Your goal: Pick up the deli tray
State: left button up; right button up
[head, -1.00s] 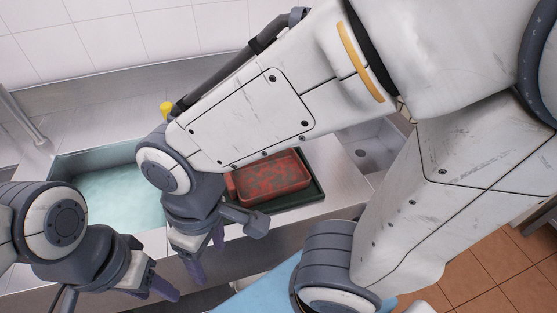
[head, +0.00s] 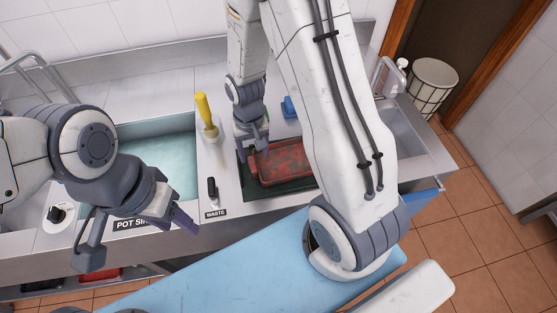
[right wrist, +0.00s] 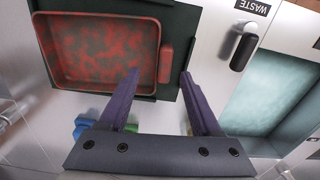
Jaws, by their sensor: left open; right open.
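A red, mottled rectangular tray (head: 282,163) with a short tab handle lies on a larger dark green tray (head: 252,188) on the steel counter. Both also show in the right wrist view, the red tray (right wrist: 100,50) at upper left and the green tray (right wrist: 168,14) around it. My right gripper (head: 252,153) is open and empty at the red tray's left end. In the wrist view its fingertips (right wrist: 159,74) lie to either side of the handle; I cannot tell their height above it. My left gripper (head: 178,215) is open and empty in front of the pot sink.
A water-filled sink (head: 160,155) is left of the trays. A yellow-handled tool (head: 203,110) and a black waste handle (head: 212,190) stand between. A blue item (head: 289,107) is behind the trays. A blue surface (head: 230,265) is in front. An empty basin (head: 405,140) is at right.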

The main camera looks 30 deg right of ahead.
aim_at(253, 163)
jog(key=shift+w+a+f+p, duration=0.15)
jog(key=shift+f+p, duration=0.35)
jog(key=shift+f, duration=0.7)
jog(key=shift+s+a+f+p, duration=0.1)
jog(key=shift+f+p, duration=0.35)
jog(key=shift+f, duration=0.7)
jog(key=shift+w+f, duration=0.1)
jog(key=shift+f, duration=0.5)
grip_shut()
